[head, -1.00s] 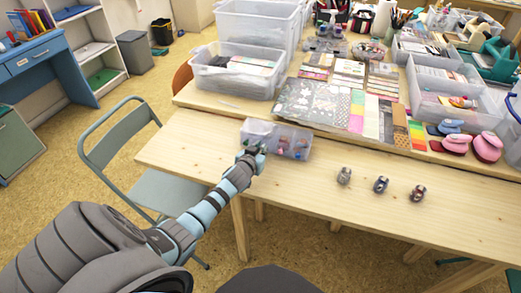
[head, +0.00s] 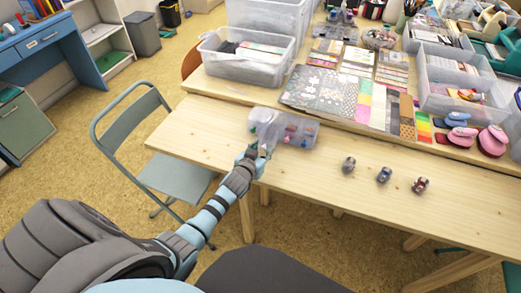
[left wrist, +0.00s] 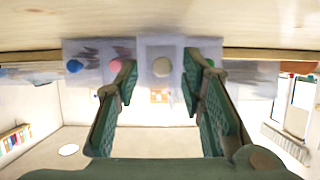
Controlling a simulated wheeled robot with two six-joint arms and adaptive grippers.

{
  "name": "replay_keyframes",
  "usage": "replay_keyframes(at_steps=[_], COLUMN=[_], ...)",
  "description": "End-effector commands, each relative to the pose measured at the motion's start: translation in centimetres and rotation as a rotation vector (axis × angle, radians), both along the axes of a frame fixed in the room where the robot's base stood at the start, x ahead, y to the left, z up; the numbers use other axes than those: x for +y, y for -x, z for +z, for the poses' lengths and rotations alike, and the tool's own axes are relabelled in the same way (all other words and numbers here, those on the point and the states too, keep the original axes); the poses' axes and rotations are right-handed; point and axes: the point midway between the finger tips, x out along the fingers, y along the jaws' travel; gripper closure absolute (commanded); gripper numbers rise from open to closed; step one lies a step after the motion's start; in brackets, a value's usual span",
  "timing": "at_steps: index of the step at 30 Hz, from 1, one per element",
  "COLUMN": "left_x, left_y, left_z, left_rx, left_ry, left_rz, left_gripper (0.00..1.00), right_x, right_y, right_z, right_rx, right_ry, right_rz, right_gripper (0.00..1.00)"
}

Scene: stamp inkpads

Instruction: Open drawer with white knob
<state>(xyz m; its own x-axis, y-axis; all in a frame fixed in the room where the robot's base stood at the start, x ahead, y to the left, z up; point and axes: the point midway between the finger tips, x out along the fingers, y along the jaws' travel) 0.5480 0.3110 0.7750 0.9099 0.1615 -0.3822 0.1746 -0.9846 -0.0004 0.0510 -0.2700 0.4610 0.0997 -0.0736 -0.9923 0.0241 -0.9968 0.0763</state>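A small translucent drawer box (head: 297,132) stands on the near wooden table, left of the stamps. In the left wrist view, its drawer fronts carry a white knob (left wrist: 161,67), a pink knob (left wrist: 115,66) and a blue knob (left wrist: 74,66). The white knob lies between the two fingertips. My left gripper (left wrist: 161,82) is open, with a green finger on each side of the white knob and a visible gap to it. In the head view my left gripper (head: 257,153) is at the box's near left end and hides part of it. My right gripper is not in view.
Several small stamps, one of them a grey stamp (head: 348,165), stand to the right on the near table. A patterned sheet (head: 318,90) and a clear bin (head: 247,56) lie behind the box. A folding chair (head: 174,175) stands to the left. The table's front middle is clear.

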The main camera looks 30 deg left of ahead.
Motion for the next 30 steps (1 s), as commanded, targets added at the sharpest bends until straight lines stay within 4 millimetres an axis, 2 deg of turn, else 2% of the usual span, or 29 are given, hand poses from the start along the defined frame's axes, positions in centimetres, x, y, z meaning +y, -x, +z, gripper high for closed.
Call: replay_keyframes(at_steps=[8, 11, 18, 21, 24, 30], left_x=[0.0, -0.3, -1.5, -1.8, -1.9, -1.9], left_y=[0.6, 2.1, 8.2, 9.9, 10.8, 10.9], left_z=[0.1, 0.8, 3.3, 4.1, 4.5, 4.6], left_rx=[0.001, 0.001, 0.001, 0.002, 0.002, 0.0], left_ry=[-0.001, -0.001, -0.001, 0.0, -0.001, -0.001], left_rz=[0.001, 0.0, -0.002, -0.001, 0.0, 0.0], left_gripper=[0.64, 0.64, 0.64, 0.64, 0.64, 0.64], right_x=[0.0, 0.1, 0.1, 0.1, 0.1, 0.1], right_y=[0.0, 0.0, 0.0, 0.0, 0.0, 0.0], right_z=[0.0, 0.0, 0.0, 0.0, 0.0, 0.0], right_rx=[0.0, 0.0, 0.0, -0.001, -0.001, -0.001], right_ry=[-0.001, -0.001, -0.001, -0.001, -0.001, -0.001], right_rz=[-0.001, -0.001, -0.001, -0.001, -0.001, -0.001], right_gripper=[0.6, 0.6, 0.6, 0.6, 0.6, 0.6])
